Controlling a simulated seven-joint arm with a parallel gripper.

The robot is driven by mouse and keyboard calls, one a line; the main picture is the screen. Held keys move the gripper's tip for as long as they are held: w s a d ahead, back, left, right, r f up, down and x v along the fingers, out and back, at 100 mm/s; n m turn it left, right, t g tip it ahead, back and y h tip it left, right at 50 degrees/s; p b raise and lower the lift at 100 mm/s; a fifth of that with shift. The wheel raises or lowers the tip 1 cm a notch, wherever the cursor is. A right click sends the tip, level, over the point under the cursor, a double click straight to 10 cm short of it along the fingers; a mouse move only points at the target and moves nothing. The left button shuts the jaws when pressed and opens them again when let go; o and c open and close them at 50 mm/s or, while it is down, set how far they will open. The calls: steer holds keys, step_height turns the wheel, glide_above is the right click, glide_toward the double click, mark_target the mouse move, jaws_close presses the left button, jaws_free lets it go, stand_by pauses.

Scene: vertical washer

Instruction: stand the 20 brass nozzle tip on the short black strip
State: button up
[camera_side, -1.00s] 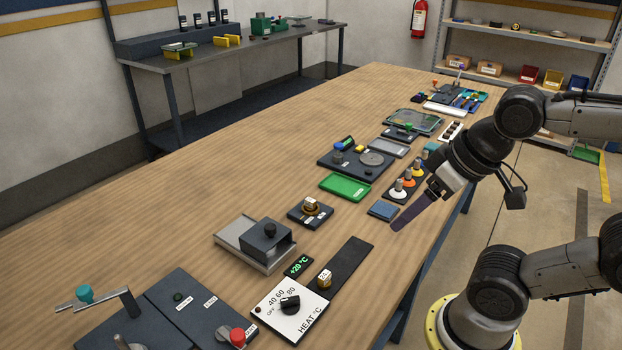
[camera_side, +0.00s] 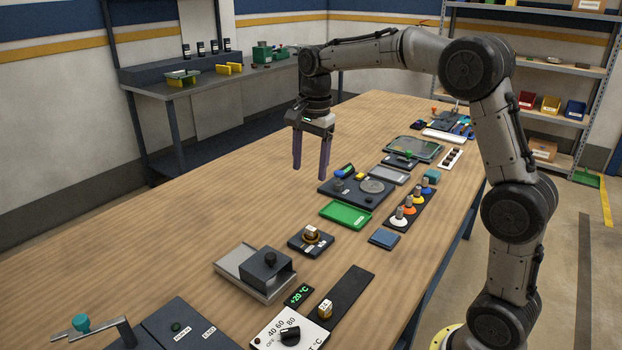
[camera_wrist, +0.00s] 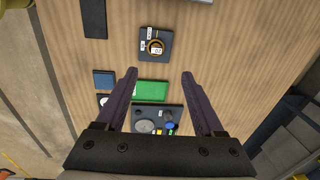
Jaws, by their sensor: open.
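A brass nozzle tip (camera_side: 311,232) with a white label stands on a dark square base (camera_side: 322,247) near the middle of the table. The wrist view shows this nozzle tip (camera_wrist: 155,48) from above, and its label appears to read 20. A black strip (camera_side: 350,287) lies nearer the front; another labelled brass piece (camera_side: 325,309) stands at its near end, its number unclear. The strip's far part shows in the wrist view (camera_wrist: 93,18). My gripper (camera_side: 310,172) is open and empty, pointing down high above the table, beyond the nozzle tip in the side view.
The heat dial panel (camera_side: 270,338) adjoins the strip. A grey block fixture (camera_side: 265,268) stands left of it. A green tray (camera_side: 346,215), a blue pad (camera_side: 384,239) and a rack of coloured cones (camera_side: 410,211) lie nearby.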

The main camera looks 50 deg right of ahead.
steer(key=g, duration=0.1)
glide_toward(311, 228)
step_height(311, 228, down, 9)
steer(key=shift+f, duration=0.15)
stand_by(0.4)
jaws_close()
steer(key=shift+w, duration=0.1)
stand_by(0.3)
steer(key=shift+r, duration=2.05)
